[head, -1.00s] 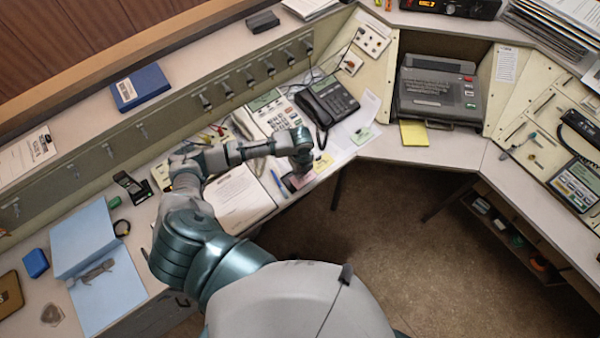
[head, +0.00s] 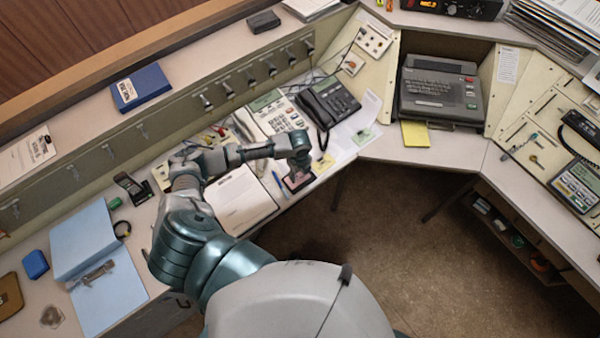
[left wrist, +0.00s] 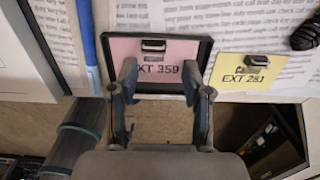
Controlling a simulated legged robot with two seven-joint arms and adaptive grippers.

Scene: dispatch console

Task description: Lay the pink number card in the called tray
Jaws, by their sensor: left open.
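The pink number card (left wrist: 153,62), printed "EXT 359" and with a clip at its top, lies inside a shallow dark-rimmed tray (left wrist: 207,54) in the left wrist view. In the head view the pink card (head: 298,181) shows just below my left gripper (head: 301,164), near the desk's front edge. My left gripper (left wrist: 160,80) is open, its fingertips apart over the lower part of the card, hiding bits of the print. Nothing shows held between them. I cannot tell the height of the gap. My right gripper is not in view.
A yellow card (left wrist: 246,70) with a clip lies right of the tray. A blue pen (left wrist: 88,35) lies to its left. The desk's front edge is close.

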